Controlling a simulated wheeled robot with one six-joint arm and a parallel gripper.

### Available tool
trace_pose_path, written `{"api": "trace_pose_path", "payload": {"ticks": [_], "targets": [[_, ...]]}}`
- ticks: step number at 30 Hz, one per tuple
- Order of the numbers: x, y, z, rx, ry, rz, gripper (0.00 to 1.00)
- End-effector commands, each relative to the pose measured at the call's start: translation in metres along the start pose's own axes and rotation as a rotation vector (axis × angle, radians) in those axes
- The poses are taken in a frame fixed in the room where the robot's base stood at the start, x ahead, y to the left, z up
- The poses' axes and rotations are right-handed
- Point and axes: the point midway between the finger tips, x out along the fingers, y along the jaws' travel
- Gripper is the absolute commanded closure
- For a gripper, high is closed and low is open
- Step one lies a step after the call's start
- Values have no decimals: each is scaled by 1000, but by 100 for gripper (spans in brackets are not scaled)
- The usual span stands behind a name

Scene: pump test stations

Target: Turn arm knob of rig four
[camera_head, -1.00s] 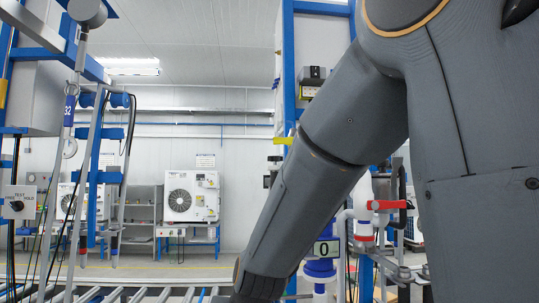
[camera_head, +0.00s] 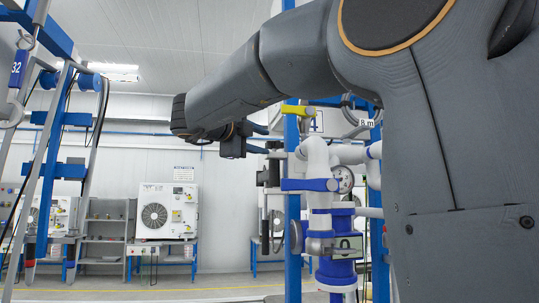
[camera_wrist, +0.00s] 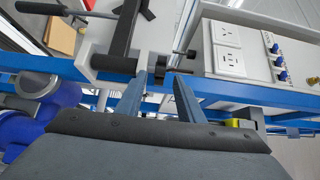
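My gripper (camera_head: 266,138) reaches left and then back toward the post of the rig with a partly hidden sign (camera_head: 314,121), which looks like a 4. Its two blue-grey fingers are apart. In the wrist view the fingertips (camera_wrist: 159,82) point at a white bracket with black fittings. A small dark knob-like part (camera_wrist: 165,63) lies just beyond and between the fingertips; I cannot tell whether they touch it. In the head view a black fitting (camera_head: 272,170) stands just below and right of the fingers. Nothing is visibly held.
White pipes (camera_head: 317,160) with blue fittings and a gauge (camera_head: 344,180) stand right of the gripper. A blue crossbar (camera_wrist: 225,88) runs behind the fingers. A box with sockets (camera_wrist: 228,48) and blue switches is to the right. A white fan unit (camera_head: 166,212) stands far back.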

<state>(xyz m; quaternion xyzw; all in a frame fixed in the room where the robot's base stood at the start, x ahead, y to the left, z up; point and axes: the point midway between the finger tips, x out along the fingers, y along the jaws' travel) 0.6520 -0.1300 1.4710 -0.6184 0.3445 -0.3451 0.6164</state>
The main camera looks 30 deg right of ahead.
Motion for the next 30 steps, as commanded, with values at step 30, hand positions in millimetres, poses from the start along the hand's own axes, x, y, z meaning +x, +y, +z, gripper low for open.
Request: {"api": "trace_pose_path", "payload": {"ticks": [30], "targets": [[75,0,-1,2,3,2,82]]}}
